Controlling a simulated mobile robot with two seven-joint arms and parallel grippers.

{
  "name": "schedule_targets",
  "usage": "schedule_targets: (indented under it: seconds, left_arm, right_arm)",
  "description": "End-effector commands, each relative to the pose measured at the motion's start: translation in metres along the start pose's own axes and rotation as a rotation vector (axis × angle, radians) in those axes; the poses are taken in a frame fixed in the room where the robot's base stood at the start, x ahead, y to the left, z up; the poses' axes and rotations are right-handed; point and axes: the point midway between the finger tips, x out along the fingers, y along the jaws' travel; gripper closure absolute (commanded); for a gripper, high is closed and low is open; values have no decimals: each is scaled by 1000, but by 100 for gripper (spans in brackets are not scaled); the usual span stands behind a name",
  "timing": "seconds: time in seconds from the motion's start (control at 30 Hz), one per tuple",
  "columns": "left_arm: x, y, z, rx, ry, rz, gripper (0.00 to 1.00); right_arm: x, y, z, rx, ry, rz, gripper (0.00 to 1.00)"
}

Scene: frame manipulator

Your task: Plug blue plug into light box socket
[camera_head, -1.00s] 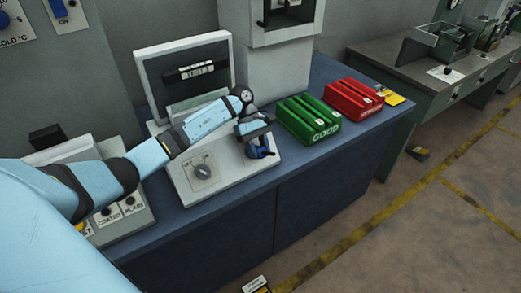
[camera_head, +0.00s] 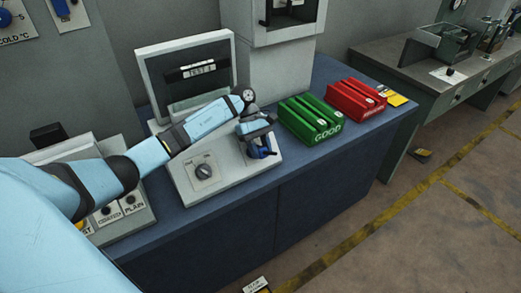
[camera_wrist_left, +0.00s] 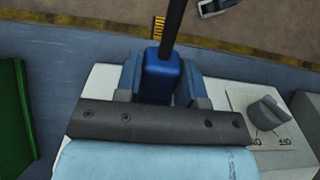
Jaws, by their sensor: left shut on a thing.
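My left gripper (camera_head: 262,150) is over the right part of the light box's pale base (camera_head: 232,182). It is shut on the blue plug (camera_wrist_left: 160,72), which shows between the two fingers in the left wrist view with a dark cable rising from it. In the head view only a small blue part of the plug shows beneath the gripper. The socket is hidden, and I cannot tell whether the plug is in it. The box's dark screen (camera_head: 165,85) with a small labelled strip stands behind my arm. My right gripper is not in view.
A dark rotary knob (camera_head: 203,171) is on the box base, left of the gripper. A green GOOD tray (camera_head: 309,118) and a red tray (camera_head: 356,99) stand to the right on the blue bench (camera_head: 345,135). A white cabinet (camera_head: 272,70) is behind.

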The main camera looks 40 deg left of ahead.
Motion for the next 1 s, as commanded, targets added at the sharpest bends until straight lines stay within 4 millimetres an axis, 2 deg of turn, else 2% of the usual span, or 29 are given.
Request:
schedule_targets:
  seconds: [1.0]
  left_arm:
    - [0,0,-1,2,1,1,85]
  right_arm:
    - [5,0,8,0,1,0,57]
